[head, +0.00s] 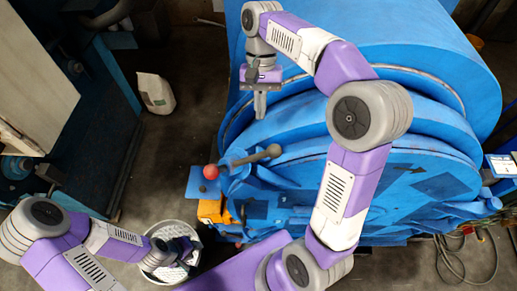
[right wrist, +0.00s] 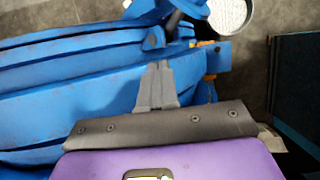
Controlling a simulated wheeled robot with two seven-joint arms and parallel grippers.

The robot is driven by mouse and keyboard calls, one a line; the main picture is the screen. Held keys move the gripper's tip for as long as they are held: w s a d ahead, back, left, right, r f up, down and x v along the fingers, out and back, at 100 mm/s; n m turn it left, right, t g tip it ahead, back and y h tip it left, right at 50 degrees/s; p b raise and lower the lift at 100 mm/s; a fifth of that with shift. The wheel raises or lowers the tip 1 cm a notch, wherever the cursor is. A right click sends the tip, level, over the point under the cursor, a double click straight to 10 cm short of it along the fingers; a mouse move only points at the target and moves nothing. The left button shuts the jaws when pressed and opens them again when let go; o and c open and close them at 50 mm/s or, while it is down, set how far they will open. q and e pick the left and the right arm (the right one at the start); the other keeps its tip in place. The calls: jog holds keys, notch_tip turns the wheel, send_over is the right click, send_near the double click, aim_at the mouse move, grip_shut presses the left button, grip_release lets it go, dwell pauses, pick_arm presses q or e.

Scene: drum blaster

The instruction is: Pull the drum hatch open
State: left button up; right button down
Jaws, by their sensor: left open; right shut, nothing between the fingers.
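The large blue drum (head: 430,45) fills the right half of the head view. Its round hatch (head: 400,185) faces the front, with a black arrow on it, and appears closed against the rim. A lever with a grey-brown knob (head: 272,151) and a red ball knob (head: 211,171) sit at the hatch's left edge. My right gripper (head: 260,114) is shut and empty, pointing down over the drum's upper left rim; its fingers also show in the right wrist view (right wrist: 156,72) against the blue rim. My left gripper (head: 188,252) is open, low at the left, over a pale bucket.
The pale round bucket (head: 178,232) stands on the floor left of the hatch; it also shows in the right wrist view (right wrist: 240,8). A white sack (head: 156,93) lies on the floor. Machinery stands at the far left. Cables (head: 465,255) lie at the lower right.

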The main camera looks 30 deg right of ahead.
aim_at(256, 169)
jog(key=s+a+f, duration=0.4)
jog(key=s+f, duration=0.2)
jog(key=f, duration=0.2)
jog(key=shift+s+f+b, duration=0.15)
jog(key=shift+f+b, duration=0.1)
jog(key=shift+b, duration=0.1)
jog(key=shift+s+a+n+h, duration=0.3)
jog(key=shift+s+a+n, duration=0.5)
jog(key=shift+s+a, duration=0.6)
jog(key=shift+d, duration=0.2)
